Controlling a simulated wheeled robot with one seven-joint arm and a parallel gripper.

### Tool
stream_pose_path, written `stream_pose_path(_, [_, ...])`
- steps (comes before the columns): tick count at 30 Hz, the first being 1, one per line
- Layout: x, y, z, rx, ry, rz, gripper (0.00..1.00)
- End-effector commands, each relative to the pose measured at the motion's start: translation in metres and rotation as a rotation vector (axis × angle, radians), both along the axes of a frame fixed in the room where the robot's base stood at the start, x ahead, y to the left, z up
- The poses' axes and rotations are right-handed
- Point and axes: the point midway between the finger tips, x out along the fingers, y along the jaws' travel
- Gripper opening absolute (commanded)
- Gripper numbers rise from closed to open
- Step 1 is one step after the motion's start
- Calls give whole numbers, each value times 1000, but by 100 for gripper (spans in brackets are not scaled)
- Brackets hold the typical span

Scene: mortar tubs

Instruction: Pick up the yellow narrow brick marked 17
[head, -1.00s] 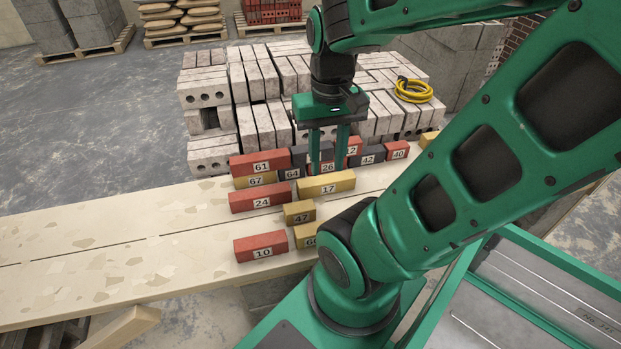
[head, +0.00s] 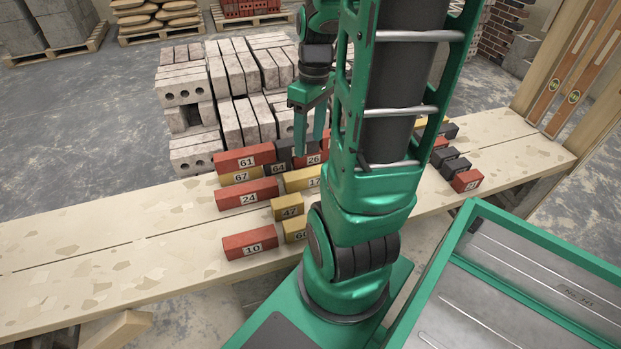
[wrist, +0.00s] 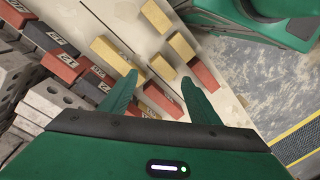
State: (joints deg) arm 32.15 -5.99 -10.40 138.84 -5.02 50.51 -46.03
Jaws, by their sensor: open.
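The yellow narrow brick marked 17 (head: 298,181) lies on the pale bench in the head view, its right part hidden behind my arm. In the wrist view, a long yellow brick (wrist: 113,53) left of the fingers appears to be it; no number is readable there. My gripper (head: 309,146) is open and empty, pointing down above and behind the brick in the head view. In the wrist view, its fingers (wrist: 158,80) are apart, with bricks below them and nothing held.
Yellow brick 47 (head: 287,207) and red brick 24 (head: 246,193) lie close by. Dark brick 64 (head: 278,168) and red 26 are behind. Grey block stacks (head: 190,85) stand beyond. The bench's left part is clear.

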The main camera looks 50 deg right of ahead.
Motion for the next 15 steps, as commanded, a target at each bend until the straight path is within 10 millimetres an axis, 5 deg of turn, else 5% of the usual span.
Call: stream_pose_path(15, [35, -106, -112, 142, -263, 677, 56])
